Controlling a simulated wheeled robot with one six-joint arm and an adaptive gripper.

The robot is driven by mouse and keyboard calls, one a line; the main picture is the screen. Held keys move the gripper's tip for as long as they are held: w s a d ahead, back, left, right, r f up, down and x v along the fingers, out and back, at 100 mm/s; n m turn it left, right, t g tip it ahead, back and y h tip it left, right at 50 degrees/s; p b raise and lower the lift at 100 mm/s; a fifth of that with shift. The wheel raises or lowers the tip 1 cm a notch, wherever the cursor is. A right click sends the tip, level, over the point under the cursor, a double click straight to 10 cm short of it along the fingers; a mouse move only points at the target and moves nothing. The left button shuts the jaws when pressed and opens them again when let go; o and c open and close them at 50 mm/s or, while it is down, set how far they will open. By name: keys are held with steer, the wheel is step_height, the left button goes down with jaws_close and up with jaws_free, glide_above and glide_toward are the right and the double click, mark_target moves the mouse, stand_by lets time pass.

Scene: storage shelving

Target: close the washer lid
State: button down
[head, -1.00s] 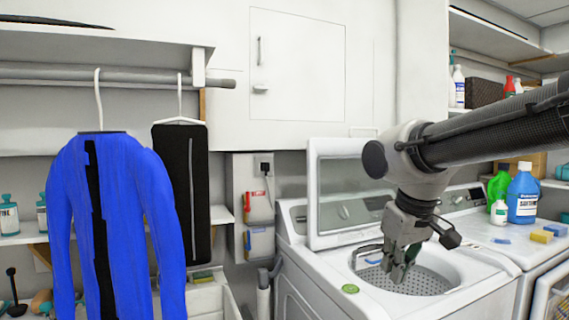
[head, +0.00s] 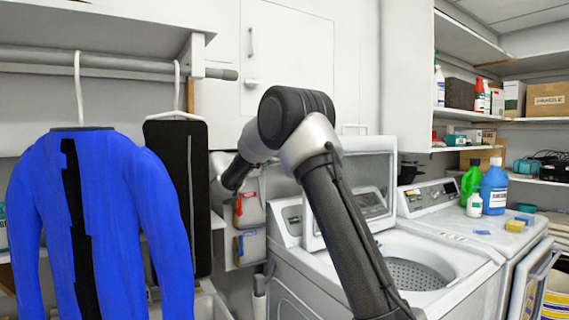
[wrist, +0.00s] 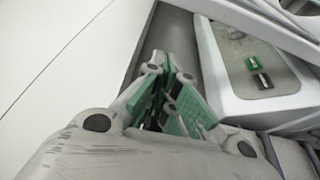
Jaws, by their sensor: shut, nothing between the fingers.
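The washer lid (head: 370,158), a white frame with a clear window, stands upright and open at the back of the top-loading washer (head: 455,268). The perforated drum shows through the opening. My arm crosses in front of the lid's left part and bends away toward the wall on the left. My gripper is hidden in the head view. In the wrist view my gripper (wrist: 166,74) is shut and empty, its green-padded fingers together. A white-framed pane (wrist: 258,55), probably the lid, is right of the fingers; I cannot tell whether they touch.
A blue garment (head: 100,220) and a dark one (head: 180,190) hang at left. The second machine at right carries a blue jug (head: 494,187), a green bottle (head: 471,184) and sponges (head: 520,222). A white cabinet is behind the washer.

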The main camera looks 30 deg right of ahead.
steer(key=d, duration=0.9)
steer(key=shift+s, duration=0.2)
